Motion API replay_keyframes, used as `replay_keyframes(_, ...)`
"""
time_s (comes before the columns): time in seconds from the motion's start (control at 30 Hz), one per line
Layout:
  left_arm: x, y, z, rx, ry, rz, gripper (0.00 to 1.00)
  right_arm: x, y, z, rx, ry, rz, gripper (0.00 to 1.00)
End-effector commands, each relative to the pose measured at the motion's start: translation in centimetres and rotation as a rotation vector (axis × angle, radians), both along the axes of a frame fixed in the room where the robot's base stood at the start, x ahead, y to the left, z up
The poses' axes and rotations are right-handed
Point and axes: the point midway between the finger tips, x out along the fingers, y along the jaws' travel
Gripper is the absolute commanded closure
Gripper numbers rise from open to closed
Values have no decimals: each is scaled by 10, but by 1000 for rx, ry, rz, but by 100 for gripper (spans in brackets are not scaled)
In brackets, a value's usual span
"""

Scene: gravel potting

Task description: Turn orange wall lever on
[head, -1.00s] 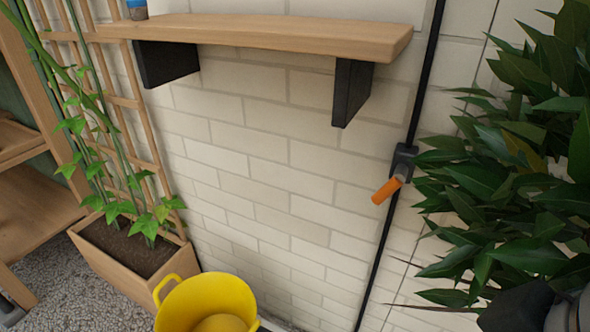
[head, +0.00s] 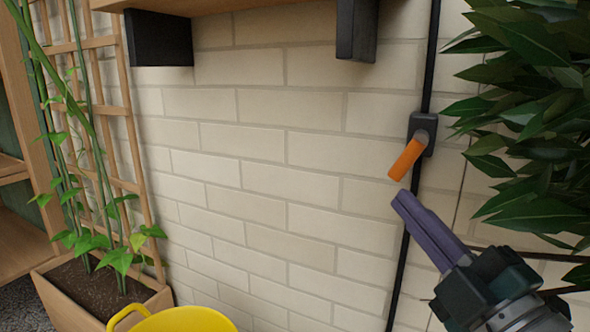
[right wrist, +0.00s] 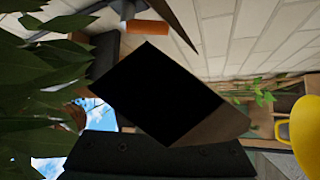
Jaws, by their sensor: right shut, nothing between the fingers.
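The orange lever (head: 406,158) slants down and to the left from a dark wall mount (head: 423,132) on a black vertical pipe. My right gripper (head: 400,198) is shut and empty, its purple fingers pointing up and left, with the tips just below the lever's lower end. I see a small gap between them. My left gripper is in neither view.
A leafy plant (head: 530,120) hangs close on the right of the lever. A wooden shelf (head: 215,6) with black brackets is above left. A yellow bucket (head: 185,320) and a planter with a trellis (head: 100,290) stand lower left. The brick wall between is clear.

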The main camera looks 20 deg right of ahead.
Motion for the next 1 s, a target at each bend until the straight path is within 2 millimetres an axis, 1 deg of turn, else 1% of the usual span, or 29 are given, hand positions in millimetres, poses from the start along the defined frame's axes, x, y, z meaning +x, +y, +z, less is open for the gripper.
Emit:
replay_keyframes(0.13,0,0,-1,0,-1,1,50,1,-1,7,-33,-43,-7,100)
replay_keyframes(0.27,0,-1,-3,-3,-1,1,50,15,-2,12,-33,-46,-6,100)
replay_keyframes(0.37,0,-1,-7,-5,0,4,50,33,-2,19,-33,-49,-6,100)
replay_keyframes(0.6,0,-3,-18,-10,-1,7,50,82,-5,36,-31,-47,-5,100)
replay_keyframes(0.67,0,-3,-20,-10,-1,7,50,93,-5,41,-31,-47,-5,100)
replay_keyframes(0.73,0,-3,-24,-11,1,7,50,85,-14,31,-35,-37,-6,100)
replay_keyframes(0.8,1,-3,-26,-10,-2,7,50,79,-22,28,-35,-38,-6,100)
replay_keyframes(1.0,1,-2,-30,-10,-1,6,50,71,-33,23,-31,-40,-5,100)
